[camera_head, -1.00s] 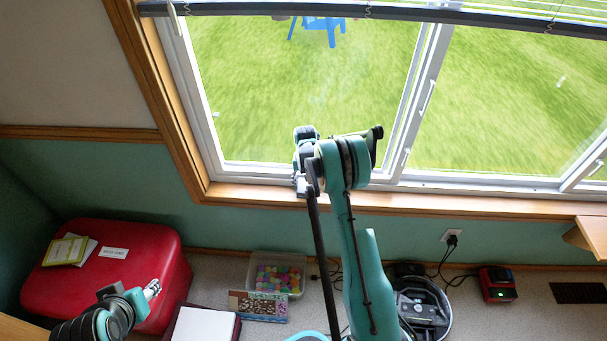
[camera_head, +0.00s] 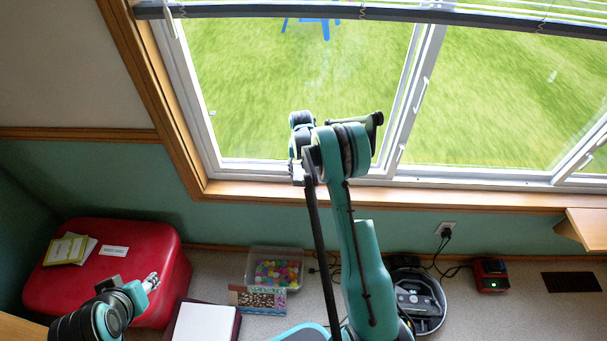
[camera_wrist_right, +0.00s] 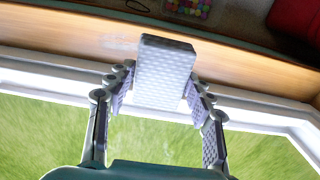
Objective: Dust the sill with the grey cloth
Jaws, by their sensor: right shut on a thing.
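The wooden sill (camera_head: 420,199) runs along the bottom of the window. In the right wrist view the sill (camera_wrist_right: 70,35) crosses the upper part. My right gripper (camera_head: 297,178) is at the sill's left part, below the left window pane. In the right wrist view the right gripper (camera_wrist_right: 155,90) is shut on the grey cloth (camera_wrist_right: 165,72), which looks like a thick, pale, textured pad. The pad overlaps the sill; I cannot tell whether it touches. The cloth is not clear in the head view. My left gripper (camera_head: 151,282) is low at the left, in front of the red case, apparently empty.
A red case (camera_head: 150,250) with papers stands on the floor at left. A bin of colored pieces (camera_head: 250,262), a robot vacuum (camera_head: 420,300) and a red charger (camera_head: 490,274) lie below the sill. A wooden ledge (camera_head: 588,232) juts out at right. The sill looks clear.

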